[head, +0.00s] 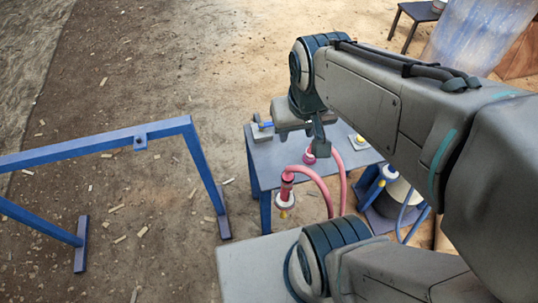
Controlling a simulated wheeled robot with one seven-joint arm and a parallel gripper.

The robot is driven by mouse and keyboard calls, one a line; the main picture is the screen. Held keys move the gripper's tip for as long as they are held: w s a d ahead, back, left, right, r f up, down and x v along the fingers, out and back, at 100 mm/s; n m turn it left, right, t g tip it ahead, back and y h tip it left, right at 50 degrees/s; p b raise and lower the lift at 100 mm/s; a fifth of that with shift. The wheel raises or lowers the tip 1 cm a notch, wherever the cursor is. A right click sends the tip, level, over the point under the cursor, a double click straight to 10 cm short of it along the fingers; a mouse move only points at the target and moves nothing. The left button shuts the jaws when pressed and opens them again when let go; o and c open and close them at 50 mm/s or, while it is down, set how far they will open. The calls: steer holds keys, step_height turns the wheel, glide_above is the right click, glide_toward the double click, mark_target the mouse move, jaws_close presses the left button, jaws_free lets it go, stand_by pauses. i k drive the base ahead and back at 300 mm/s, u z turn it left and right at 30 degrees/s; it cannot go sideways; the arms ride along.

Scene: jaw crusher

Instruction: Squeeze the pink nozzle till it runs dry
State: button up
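A pink-red nozzle (287,188) with a pale lower end and a yellow tip hangs at the front edge of a small blue-legged table. A pink hose (318,180) curves from its top to the right and down. A darker pink piece (309,156) shows on the table, just below my gripper (318,140). I cannot tell whether that piece is a second nozzle or a fitting. One dark finger of my gripper is visible, above and right of the hanging nozzle and apart from it. The other finger is not clear, so its opening cannot be told.
The table (268,172) carries a grey block with a blue part (262,130) and a small yellow-topped item (359,141). A blue frame (100,146) stands at left. Open dirt floor lies between frame and table.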

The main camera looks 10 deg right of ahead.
mark_target(285, 198)
steer(key=z, duration=2.25)
steer(key=k, duration=1.15)
steer(key=u, duration=0.05)
